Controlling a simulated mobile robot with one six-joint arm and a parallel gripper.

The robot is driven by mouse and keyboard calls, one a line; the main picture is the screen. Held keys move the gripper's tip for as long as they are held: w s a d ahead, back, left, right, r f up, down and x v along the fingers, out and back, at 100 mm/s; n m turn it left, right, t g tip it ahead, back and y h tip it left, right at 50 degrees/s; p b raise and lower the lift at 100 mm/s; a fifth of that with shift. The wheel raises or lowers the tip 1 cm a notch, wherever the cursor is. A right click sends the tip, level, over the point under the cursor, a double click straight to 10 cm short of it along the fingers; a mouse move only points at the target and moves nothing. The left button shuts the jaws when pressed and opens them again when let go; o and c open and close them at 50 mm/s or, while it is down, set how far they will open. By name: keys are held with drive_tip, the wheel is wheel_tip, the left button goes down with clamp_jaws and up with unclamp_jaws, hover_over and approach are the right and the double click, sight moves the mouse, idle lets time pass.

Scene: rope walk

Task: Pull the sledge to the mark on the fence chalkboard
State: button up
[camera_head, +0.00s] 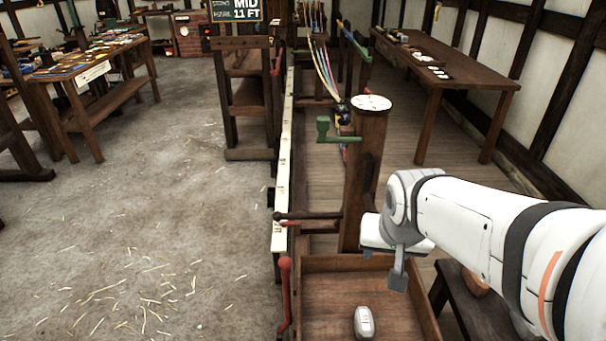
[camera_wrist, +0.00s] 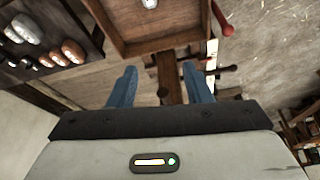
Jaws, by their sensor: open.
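The sledge appears as a wooden post (camera_head: 364,185) with a white round top (camera_head: 371,102), a green crank handle (camera_head: 325,131) and a shallow wooden tray (camera_head: 432,318) at its near end. Coloured yarns (camera_head: 322,62) run from it to the back. The chalkboard (camera_head: 235,10) at the top reads "MID" and "11 FT", cut off by the frame edge. A pale marked rail (camera_head: 284,170) runs along the post's left side. My gripper (camera_head: 397,278) hangs above the tray; in the wrist view its blue fingers (camera_wrist: 160,88) are apart, with nothing held.
A pale rounded weight (camera_head: 364,322) lies in the tray. A red lever (camera_head: 285,290) stands at its left corner. More rounded weights (camera_wrist: 25,28) lie on a dark bench beside it. A long table (camera_head: 450,72) is at right; the left floor is open, with straw.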

drive_tip(key=w+f+m+t+b, duration=0.3)
drive_tip(key=w+f+b, duration=0.4)
drive_tip(key=w, duration=0.4)
drive_tip(key=m+t+y+b, duration=0.7)
drive_tip(key=m+b, duration=0.2)
drive_tip(key=b, duration=0.6)
approach(305, 218)
drive_tip(key=x, duration=0.4)
drive_tip(key=shift+t, duration=0.3)
drive_tip(key=b+x, duration=0.1)
drive_tip(key=x, duration=0.2)
drive_tip(key=b+x, duration=0.1)
drive_tip(key=x, duration=0.3)
drive_tip(key=shift+w+a+f, duration=0.1)
drive_tip(key=shift+a+f, duration=0.15)
drive_tip(key=shift+c, duration=0.2)
clamp_jaws()
